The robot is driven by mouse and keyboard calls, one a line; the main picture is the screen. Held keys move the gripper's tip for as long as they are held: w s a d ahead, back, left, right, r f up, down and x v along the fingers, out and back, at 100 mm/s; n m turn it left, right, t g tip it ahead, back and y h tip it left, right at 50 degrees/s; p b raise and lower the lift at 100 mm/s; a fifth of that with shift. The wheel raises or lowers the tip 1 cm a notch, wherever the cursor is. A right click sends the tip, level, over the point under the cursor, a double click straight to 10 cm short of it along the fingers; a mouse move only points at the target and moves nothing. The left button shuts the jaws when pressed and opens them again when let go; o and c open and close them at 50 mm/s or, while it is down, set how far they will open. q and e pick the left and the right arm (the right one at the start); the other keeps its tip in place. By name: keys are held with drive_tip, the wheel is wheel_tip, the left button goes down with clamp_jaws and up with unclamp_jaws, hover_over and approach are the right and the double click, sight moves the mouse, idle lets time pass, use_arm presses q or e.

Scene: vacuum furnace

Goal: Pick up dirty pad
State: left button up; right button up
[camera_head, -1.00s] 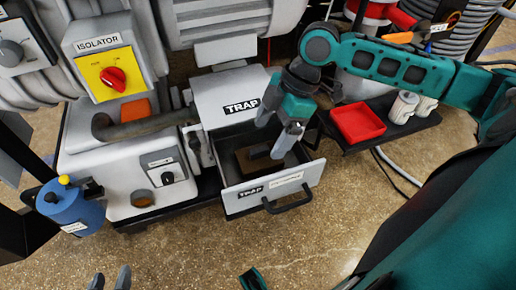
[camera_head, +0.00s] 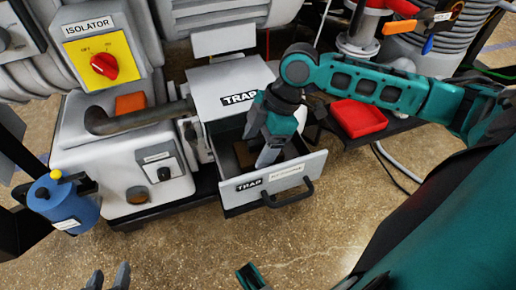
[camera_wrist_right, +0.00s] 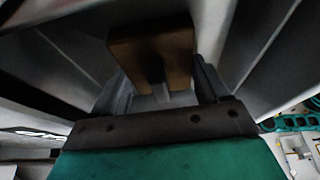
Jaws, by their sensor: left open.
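The dirty pad, a brown block (camera_head: 243,154), lies inside the open drawer marked TRAP (camera_head: 241,199). My right gripper (camera_head: 267,160) reaches down into this drawer and partly hides the pad. In the right wrist view the pad (camera_wrist_right: 150,45) is in front of my right gripper (camera_wrist_right: 165,90), with a dark part at its middle. The two fingers are apart, one toward each side of the pad. I cannot tell whether they touch it. My left gripper (camera_head: 108,278) is open and empty at the bottom left, over the floor.
The trap housing (camera_head: 230,85) stands just behind the drawer. The drawer handle (camera_head: 288,195) sticks out in front. A red tray (camera_head: 358,118) is on a dark shelf to the right. A blue canister (camera_head: 65,204) stands at the left. The floor in front is clear.

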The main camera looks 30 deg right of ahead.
drive_tip(key=c, duration=0.6)
drive_tip(key=shift+r, duration=0.15)
